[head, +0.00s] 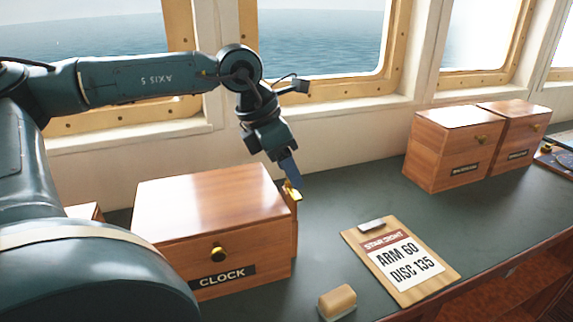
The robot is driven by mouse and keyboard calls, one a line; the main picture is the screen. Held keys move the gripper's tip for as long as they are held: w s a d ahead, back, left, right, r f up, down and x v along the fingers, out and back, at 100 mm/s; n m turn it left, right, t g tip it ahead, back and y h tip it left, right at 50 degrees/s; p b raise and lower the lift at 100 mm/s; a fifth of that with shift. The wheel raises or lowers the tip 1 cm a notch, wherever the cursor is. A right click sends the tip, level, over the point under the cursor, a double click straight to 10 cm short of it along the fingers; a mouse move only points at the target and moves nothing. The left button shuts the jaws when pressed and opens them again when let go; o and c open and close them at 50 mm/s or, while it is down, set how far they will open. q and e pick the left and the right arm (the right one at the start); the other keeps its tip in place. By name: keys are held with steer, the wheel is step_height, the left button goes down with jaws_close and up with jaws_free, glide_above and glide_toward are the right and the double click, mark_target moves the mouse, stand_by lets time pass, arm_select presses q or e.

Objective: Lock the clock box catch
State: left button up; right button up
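The clock box (213,203) is a closed wooden box with a brass knob (218,253) and a black "CLOCK" label on its front, standing on the dark counter at the lower left. A small brass piece, which looks like the catch (293,193), is at its right side. My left gripper (291,178) reaches down to the box's right side, its blue finger at or just above the brass piece. I cannot tell whether it touches or grips the piece, because the fingers overlap in this view. My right gripper is not in view.
A clipboard (437,283) reading "ARM 60 DISC 135" and a tan block (337,301) lie on the counter (345,200) right of the clock box. Two more wooden boxes (440,165) (515,122) stand at the back right. Windows line the wall behind. The middle counter is clear.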

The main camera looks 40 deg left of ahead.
arm_select(q)
steer(key=c, duration=0.9)
steer(key=shift+m, duration=0.3)
steer(key=m+g+h+p, duration=0.1)
steer(key=m, duration=0.2)
steer(key=shift+w+a+m, duration=0.1)
steer(key=shift+m, duration=0.2)
steer(key=m, duration=0.2)
steer(key=m+g+h, duration=0.1)
steer(key=m, duration=0.1)
steer(key=shift+w+g, duration=0.1)
steer(key=shift+g, duration=0.2)
steer(key=m+g, duration=0.1)
steer(key=m, duration=0.4)
steer(key=shift+w+g+b, duration=0.1)
steer(key=shift+g+b, duration=0.25)
steer(key=shift+g, duration=0.05)
steer(key=m, duration=0.2)
steer(key=m+g, duration=0.1)
steer(key=m, duration=0.1)
steer(key=shift+w+m+g+b, duration=0.15)
steer(key=shift+m+g+b, duration=0.15)
steer(key=shift+m+b, duration=0.1)
